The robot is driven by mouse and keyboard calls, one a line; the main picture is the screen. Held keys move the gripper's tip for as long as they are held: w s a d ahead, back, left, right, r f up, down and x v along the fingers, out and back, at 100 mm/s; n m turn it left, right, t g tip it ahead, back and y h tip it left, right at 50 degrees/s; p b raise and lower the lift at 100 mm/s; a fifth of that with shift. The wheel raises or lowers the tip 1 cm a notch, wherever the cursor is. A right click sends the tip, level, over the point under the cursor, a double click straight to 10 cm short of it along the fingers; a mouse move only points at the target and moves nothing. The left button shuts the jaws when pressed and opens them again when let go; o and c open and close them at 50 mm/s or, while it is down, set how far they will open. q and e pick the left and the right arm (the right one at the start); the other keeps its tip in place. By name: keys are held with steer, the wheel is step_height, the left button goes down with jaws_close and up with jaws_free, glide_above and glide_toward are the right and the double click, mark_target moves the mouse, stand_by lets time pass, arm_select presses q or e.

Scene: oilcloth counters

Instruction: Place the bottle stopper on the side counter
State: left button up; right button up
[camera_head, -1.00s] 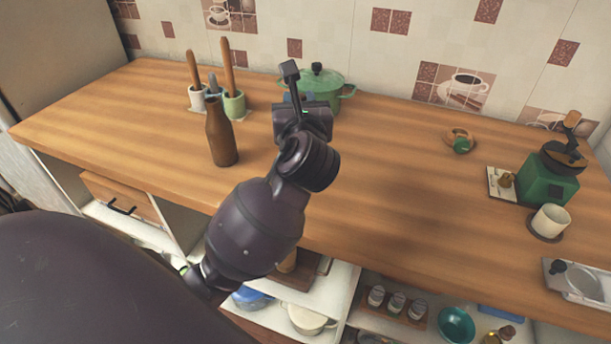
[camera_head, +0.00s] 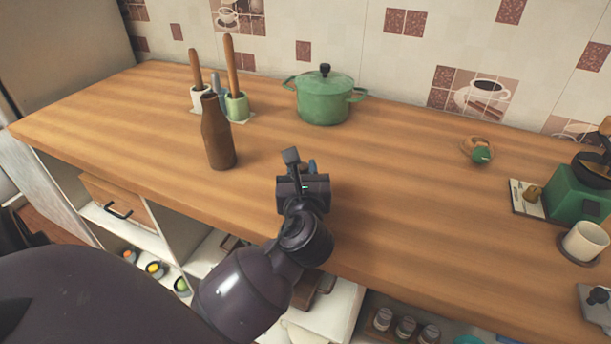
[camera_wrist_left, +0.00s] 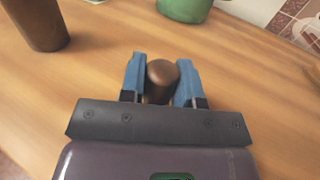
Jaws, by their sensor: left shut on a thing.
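My left gripper (camera_head: 302,172) is over the front middle part of the wooden counter (camera_head: 420,200). In the left wrist view its blue fingers (camera_wrist_left: 161,64) are shut on a dark brown, round-topped bottle stopper (camera_wrist_left: 162,76). The stopper is hidden behind the gripper in the head view. I cannot tell whether it touches the counter. A brown bottle (camera_head: 217,140) stands upright on the counter to the left of the gripper, apart from it; its lower part shows in the left wrist view (camera_wrist_left: 38,22). My right gripper is not in view.
A green lidded pot (camera_head: 325,100) stands behind the gripper. Small pots with wooden handles (camera_head: 237,107) are behind the bottle. A coffee grinder (camera_head: 580,190) and a white cup (camera_head: 585,241) stand at the right. The counter between gripper and grinder is clear.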

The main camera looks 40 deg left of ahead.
arm_select(q)
steer(key=shift+f, duration=0.45)
steer(key=shift+r, duration=0.1)
steer(key=o, duration=1)
steer(key=shift+s+d, duration=0.2)
steer(key=p+v, duration=0.1)
steer(key=v, duration=0.9)
steer(key=shift+s+d, duration=0.5)
steer(key=shift+s, duration=0.05)
